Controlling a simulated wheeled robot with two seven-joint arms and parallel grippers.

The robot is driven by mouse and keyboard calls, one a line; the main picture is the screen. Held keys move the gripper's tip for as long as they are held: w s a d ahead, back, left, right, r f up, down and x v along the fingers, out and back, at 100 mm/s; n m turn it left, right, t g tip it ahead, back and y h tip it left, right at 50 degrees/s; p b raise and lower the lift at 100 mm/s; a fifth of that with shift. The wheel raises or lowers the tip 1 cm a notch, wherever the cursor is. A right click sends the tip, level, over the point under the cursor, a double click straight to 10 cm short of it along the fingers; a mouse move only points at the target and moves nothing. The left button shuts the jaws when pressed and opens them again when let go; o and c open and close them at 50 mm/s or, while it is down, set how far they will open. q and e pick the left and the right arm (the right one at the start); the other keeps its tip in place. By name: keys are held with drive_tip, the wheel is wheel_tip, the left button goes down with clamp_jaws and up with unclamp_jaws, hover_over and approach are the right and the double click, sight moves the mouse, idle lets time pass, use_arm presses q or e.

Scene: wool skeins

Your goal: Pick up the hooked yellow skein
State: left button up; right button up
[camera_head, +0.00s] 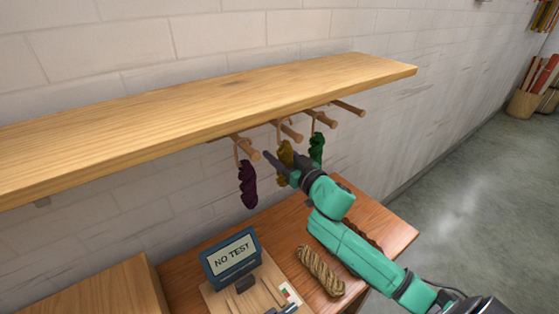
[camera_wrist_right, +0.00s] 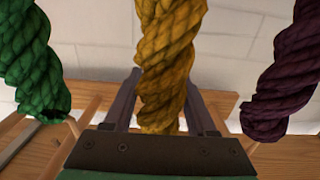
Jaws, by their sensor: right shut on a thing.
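The yellow skein (camera_head: 286,152) hangs from a looped cord on a wooden peg under the shelf, between a dark purple skein (camera_head: 247,184) and a green skein (camera_head: 316,148). My right gripper (camera_head: 278,163) is at the yellow skein and partly covers it. In the right wrist view the yellow skein (camera_wrist_right: 170,60) stands between my two dark fingers, which are shut on it. The green skein (camera_wrist_right: 35,65) and purple skein (camera_wrist_right: 285,75) are on either side, apart from the fingers. My left gripper is not in view.
A long wooden shelf (camera_head: 200,107) runs along the wall above the pegs. An empty peg (camera_head: 347,107) is at the right. Below, a table (camera_head: 390,230) holds a tan twisted skein (camera_head: 320,271) and a "NO TEST" display (camera_head: 232,256). Baskets (camera_head: 522,103) stand far right.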

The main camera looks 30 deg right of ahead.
drive_tip(key=s+d+r, duration=0.2)
drive_tip(key=s, duration=1.5)
drive_tip(key=shift+s+d, duration=0.2)
drive_tip(key=shift+s, duration=0.2)
drive_tip(key=shift+p, duration=0.4)
